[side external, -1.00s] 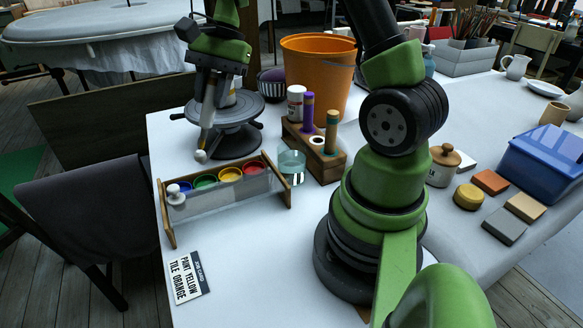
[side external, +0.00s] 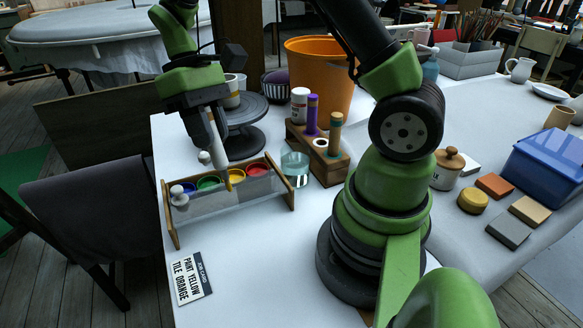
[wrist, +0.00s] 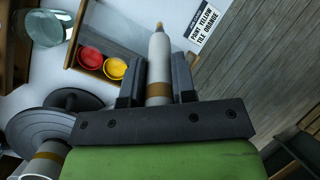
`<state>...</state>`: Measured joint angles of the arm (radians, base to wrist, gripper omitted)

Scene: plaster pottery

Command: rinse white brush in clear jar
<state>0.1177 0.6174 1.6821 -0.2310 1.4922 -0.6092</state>
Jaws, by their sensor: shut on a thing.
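My gripper (side external: 205,108) is shut on the white brush (side external: 216,140), which points down with a yellowish tip. In the wrist view the brush (wrist: 159,60) sits between the two fingers, with a brown band near them. The brush tip shows at the paint rack (side external: 215,205), near the yellow cup (side external: 237,175); I cannot tell whether it touches anything. The clear jar (side external: 295,166) holds pale liquid and stands on the table right of the rack, apart from the brush. It also shows in the wrist view (wrist: 47,28).
The rack also holds blue, green and red (side external: 258,168) cups. Behind the jar are a wooden holder (side external: 325,168) with bottles and an orange bucket (side external: 320,75). A turntable (side external: 246,135) stands behind the rack. A sign (side external: 189,278) lies in front on clear table.

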